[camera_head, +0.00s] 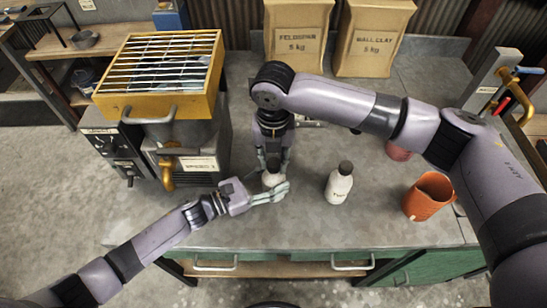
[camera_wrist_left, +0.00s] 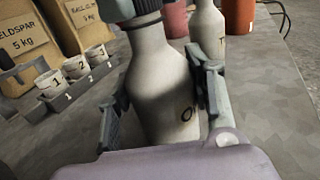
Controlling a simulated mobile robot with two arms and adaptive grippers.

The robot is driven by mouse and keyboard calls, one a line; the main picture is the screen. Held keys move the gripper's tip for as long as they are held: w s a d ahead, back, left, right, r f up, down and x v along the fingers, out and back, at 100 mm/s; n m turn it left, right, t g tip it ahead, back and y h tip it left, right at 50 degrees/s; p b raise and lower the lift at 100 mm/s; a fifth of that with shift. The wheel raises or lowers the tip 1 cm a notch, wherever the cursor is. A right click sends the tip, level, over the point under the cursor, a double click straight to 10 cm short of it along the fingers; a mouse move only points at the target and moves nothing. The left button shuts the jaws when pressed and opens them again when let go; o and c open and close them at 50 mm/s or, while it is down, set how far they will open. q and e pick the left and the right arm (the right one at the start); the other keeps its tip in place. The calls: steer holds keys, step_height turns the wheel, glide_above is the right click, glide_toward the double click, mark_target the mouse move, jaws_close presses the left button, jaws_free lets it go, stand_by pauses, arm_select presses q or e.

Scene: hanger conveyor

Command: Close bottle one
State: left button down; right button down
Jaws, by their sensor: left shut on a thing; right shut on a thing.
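A pale bottle (camera_head: 271,179) stands on the grey workbench, with my left gripper (camera_head: 270,190) shut around its body from the side. In the left wrist view the same bottle (camera_wrist_left: 160,85) is upright between the left fingers (camera_wrist_left: 160,105), and its dark marking is only partly readable. My right gripper (camera_head: 273,161) points down from above and is shut at the bottle's top. A dark ribbed cap (camera_wrist_left: 148,20) shows at the neck there; its upper part is hidden by the right fingers. A second pale bottle (camera_head: 339,186) with a dark cap stands apart to the right.
An orange jug (camera_head: 428,197) and a reddish container (camera_head: 398,150) stand at the right. A kiln-like box with a yellow grated top (camera_head: 160,105) is at the left. Feldspar (camera_head: 297,35) and ball clay (camera_head: 372,38) bags stand behind. Small numbered cups (camera_wrist_left: 75,67) sit in a rack.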

steer(key=m, duration=0.4)
steer(key=shift+m, duration=0.3)
steer(key=m, duration=0.9)
steer(key=shift+f, duration=0.1)
steer(key=m, duration=0.4)
steer(key=shift+m, duration=0.4)
steer(key=m, duration=1.1)
steer(key=shift+a+m, duration=0.1)
steer(key=shift+m, duration=0.3)
steer(key=m, duration=0.4)
steer(key=c, duration=1.2)
jaws_free()
